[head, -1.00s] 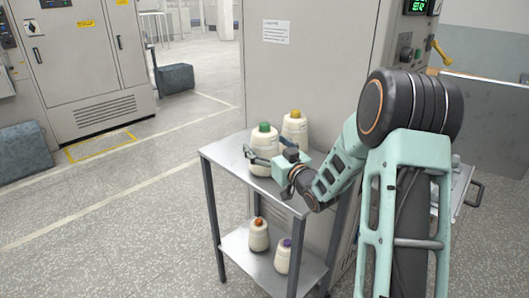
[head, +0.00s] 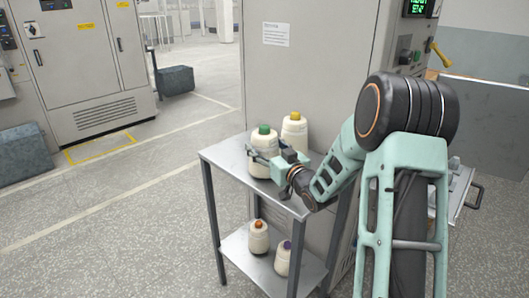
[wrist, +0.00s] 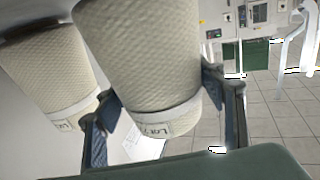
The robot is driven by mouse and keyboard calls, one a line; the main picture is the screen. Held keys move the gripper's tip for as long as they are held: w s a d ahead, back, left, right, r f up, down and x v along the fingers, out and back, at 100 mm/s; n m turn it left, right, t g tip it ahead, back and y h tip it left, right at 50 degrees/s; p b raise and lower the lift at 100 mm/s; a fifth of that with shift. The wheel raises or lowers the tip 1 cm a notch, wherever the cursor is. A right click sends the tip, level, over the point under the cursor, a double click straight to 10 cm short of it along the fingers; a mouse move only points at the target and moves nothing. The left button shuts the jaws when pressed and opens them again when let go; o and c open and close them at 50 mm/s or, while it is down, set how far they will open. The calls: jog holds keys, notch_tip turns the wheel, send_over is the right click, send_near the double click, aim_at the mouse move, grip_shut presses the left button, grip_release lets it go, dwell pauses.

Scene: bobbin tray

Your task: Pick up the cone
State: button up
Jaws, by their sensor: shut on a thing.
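A cream yarn cone with a green top (head: 264,142) stands upright on the upper shelf of a metal rack. My gripper (head: 264,157) reaches it from the right, with its fingers closed around the cone's sides. In the wrist view the held cone (wrist: 148,60) fills the space between the two blue-grey fingers, and a paper label shows on its band. Whether the cone's base touches the shelf is hard to tell. A second cream cone with a yellow top (head: 295,133) stands close behind to the right; a neighbouring cone (wrist: 45,75) also shows at left in the wrist view.
The metal rack (head: 226,158) has a lower shelf with an orange-topped cone (head: 259,238) and a purple-topped cone (head: 282,260). A tall grey cabinet (head: 300,75) stands right behind the rack. The floor to the left is open.

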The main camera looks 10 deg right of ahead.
aim_at(264, 135)
jog(key=shift+r, duration=0.1)
jog(key=shift+r, duration=0.45)
notch_tip(264, 135, up, 2)
jog(key=shift+r+p, duration=0.2)
jog(key=shift+p, duration=0.15)
jog(key=s+r+p, duration=0.1)
jog(key=s+r, duration=0.8)
jog(key=s, duration=0.5)
jog(key=shift+a+r+p, duration=0.3)
jog(key=shift+a+p, duration=0.1)
jog(key=shift+a, duration=0.05)
jog(key=shift+r, duration=0.15)
notch_tip(264, 135, up, 20)
jog(key=p, duration=1.6)
